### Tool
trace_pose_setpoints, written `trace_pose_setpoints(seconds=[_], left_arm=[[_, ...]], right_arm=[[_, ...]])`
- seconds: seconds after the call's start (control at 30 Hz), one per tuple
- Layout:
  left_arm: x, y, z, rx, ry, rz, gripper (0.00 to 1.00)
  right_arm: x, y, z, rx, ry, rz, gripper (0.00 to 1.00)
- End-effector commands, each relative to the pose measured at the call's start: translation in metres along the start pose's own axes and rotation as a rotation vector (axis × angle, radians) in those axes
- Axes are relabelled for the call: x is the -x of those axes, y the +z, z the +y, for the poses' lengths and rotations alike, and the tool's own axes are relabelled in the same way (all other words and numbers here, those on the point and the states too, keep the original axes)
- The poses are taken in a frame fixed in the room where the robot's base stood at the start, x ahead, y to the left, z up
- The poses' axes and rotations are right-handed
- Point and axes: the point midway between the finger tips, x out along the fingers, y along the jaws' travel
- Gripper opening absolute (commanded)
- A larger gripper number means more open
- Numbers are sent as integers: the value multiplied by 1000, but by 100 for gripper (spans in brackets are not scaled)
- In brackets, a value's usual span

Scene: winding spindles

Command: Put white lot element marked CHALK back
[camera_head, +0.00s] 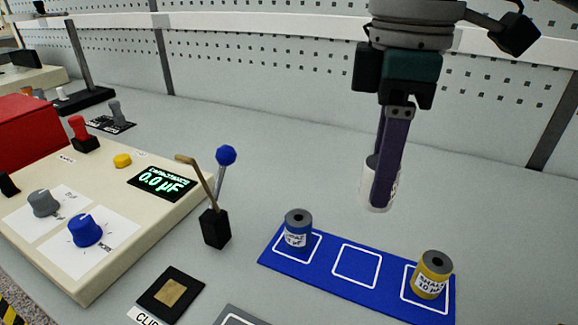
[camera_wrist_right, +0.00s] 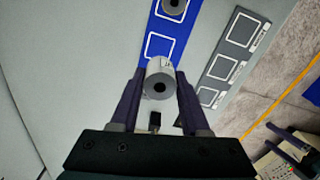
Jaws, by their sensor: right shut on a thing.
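My right gripper (camera_head: 386,185) is shut on a white cylindrical element (camera_head: 372,190) and holds it in the air above and behind the blue mat (camera_head: 318,273). In the right wrist view the white element (camera_wrist_right: 152,66) sits between the two fingers (camera_wrist_right: 159,88), its dark centre hole facing the camera. Its marking is mostly hidden and not readable. The mat has three white-outlined squares. A blue element (camera_head: 298,230) stands in the left square and a yellow element (camera_head: 432,276) in the right one. The middle square (camera_head: 357,266) is empty.
A cream console (camera_head: 105,240) with knobs and a display reading 0.0 µF (camera_head: 162,183) stands at left. A blue-tipped lever (camera_head: 226,155) rises from a black base beside it. A black pad (camera_head: 155,305) and a grey outlined mat (camera_wrist_right: 225,66) lie nearby.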

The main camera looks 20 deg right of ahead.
Motion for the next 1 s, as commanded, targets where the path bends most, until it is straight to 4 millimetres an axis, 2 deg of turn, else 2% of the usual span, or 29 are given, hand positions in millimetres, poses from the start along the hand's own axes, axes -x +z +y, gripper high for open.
trace_pose_setpoints(seconds=[0.03, 0.2, 0.43, 0.6, 0.7, 1.0], left_arm=[[-4, 1, 0, 0, 0, 0, 100], [-9, 3, 0, 0, 0, 0, 100], [-13, 4, 0, 0, 0, 1, 100], [-18, 6, 1, 0, 0, 1, 100], [-19, 6, 1, 0, 0, 1, 100], [-18, 6, 1, 0, 0, 1, 100]], right_arm=[[-19, 1, -1, -2, -4, -5, 0], [-56, 0, 0, -1, -2, -3, 0], [-78, 0, 0, 0, -1, -2, 0], [-106, 0, -1, 0, -2, -2, 0], [-113, 0, 0, 2, 1, -1, 0], [-114, 0, 0, 1, 1, -1, 0]])
